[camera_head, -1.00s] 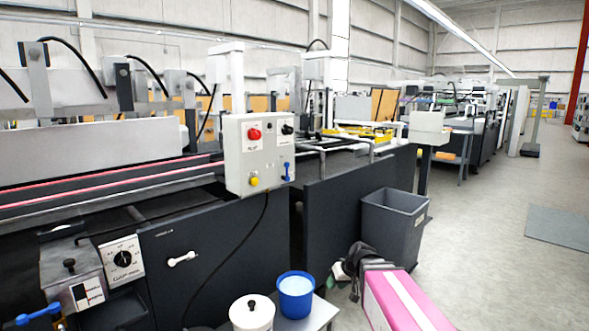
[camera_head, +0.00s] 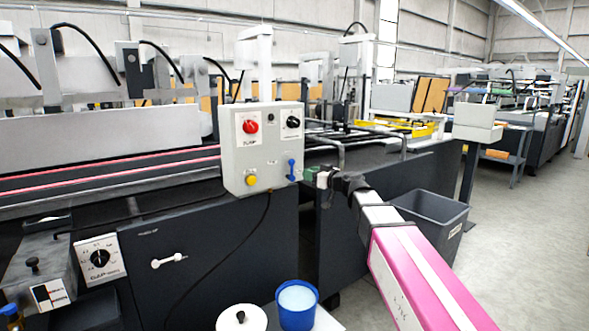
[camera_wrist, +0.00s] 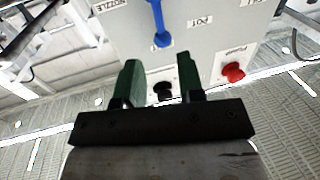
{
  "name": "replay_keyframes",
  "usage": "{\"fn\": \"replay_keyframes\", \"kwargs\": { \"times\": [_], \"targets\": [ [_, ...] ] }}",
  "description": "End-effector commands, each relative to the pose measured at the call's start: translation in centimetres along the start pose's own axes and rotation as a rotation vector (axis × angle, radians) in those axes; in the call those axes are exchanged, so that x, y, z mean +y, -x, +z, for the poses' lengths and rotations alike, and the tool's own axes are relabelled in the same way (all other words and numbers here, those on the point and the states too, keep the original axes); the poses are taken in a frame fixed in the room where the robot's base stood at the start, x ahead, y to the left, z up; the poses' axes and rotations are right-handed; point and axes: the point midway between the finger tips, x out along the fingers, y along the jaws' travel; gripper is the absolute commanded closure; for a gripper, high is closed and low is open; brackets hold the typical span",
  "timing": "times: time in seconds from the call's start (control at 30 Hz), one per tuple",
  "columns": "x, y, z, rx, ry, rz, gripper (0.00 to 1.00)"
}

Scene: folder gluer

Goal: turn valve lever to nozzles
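The blue valve lever (camera_head: 291,169) is on the lower right of the grey control box (camera_head: 232,157) and stands about upright. In the wrist view the lever (camera_wrist: 158,22) is at the top, between a NOZZLE label (camera_wrist: 112,4) on the left and a POT label (camera_wrist: 200,21) on the right. My gripper (camera_head: 310,173) is just right of the lever in the head view. In the wrist view my gripper (camera_wrist: 160,72) has its green fingers apart, nothing held. The lever lies beyond the fingertips, in line with the gap. Contact is not visible.
The box also carries a red knob (camera_head: 250,127), a black knob (camera_head: 292,122) and a yellow button (camera_head: 251,181). Below are a white pot (camera_head: 241,318) and a blue container (camera_head: 297,304). A grey bin (camera_head: 440,222) stands behind my arm.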

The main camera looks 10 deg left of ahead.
Motion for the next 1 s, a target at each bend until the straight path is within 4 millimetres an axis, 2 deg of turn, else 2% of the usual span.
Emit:
{"fn": "replay_keyframes", "kwargs": {
  "times": [0.53,0.7,0.93,0.97,1.0],
  "targets": [
    [0.1,-8.8,0.1,-0.002,-0.002,-0.002,0.65],
    [0.1,-9.9,0.1,-0.002,-0.001,-0.001,0.65],
    [0.0,-9.9,0.1,-0.002,-0.001,0.000,0.65],
    [0.0,-9.9,0.1,-0.002,-0.001,0.000,0.68],
    [0.0,-9.9,0.1,-0.002,-0.001,0.000,0.81]
  ]
}}
